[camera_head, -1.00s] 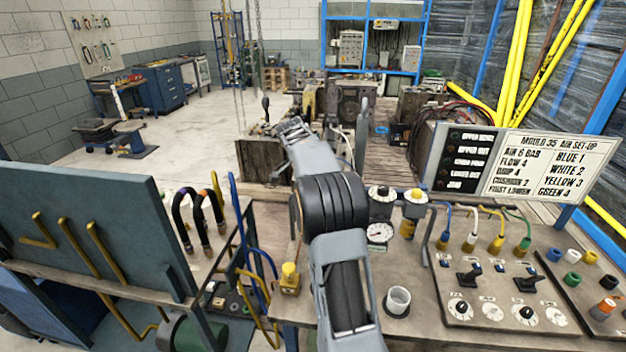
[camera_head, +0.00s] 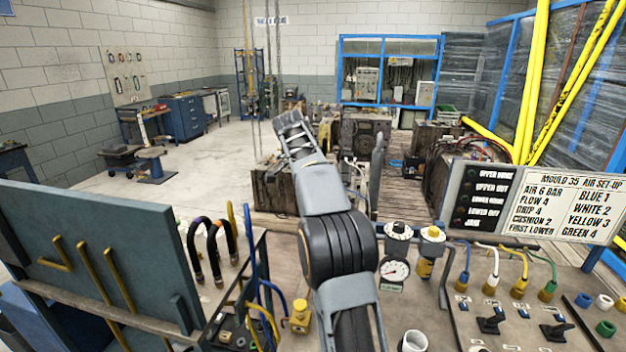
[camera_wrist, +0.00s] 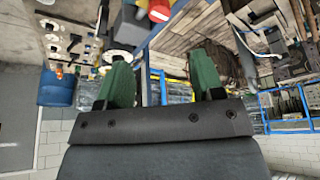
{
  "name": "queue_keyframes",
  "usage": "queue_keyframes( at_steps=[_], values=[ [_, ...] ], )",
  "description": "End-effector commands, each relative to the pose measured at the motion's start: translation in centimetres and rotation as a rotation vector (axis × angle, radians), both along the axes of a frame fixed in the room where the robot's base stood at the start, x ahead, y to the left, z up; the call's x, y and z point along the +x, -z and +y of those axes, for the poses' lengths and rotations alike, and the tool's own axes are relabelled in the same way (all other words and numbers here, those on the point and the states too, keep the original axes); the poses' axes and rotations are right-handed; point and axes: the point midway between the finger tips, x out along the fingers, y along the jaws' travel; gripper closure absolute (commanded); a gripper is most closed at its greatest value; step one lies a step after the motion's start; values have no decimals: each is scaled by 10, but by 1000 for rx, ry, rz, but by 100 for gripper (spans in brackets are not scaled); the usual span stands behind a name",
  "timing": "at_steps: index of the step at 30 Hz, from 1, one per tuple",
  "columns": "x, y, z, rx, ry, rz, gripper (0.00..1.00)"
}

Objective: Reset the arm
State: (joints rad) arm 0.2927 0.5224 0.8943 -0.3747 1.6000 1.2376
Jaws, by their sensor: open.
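My arm rises from the bottom middle of the head view and reaches up and away over the bench. Its far end, with my gripper (camera_head: 288,122), is small there and its fingers are hard to make out. In the wrist view my gripper (camera_wrist: 160,80) shows two green fingers set well apart, with nothing between them. The wrist view is turned over, with the wall low in the picture and the bench fittings at the top. My gripper touches nothing that I can see.
A green-grey panel (camera_head: 100,260) stands left. Open floor (camera_head: 180,190) lies beyond.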

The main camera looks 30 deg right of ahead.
Motion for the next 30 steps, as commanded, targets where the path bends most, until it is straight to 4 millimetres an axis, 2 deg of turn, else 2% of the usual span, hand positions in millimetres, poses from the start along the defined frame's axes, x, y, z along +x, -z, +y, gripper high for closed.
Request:
queue_keyframes(
  at_steps=[6, 23, 28, 29, 30],
  values=[
    [0, -9, 4, 0, 0, 1, 39],
    [0, -9, 4, 0, -6, 4, 39],
    [7, -9, 3, -7, -139, 17, 39],
    [10, -3, 4, -3, -187, 30, 39],
    [13, 12, 5, 8, -262, 59, 39]
  ],
)
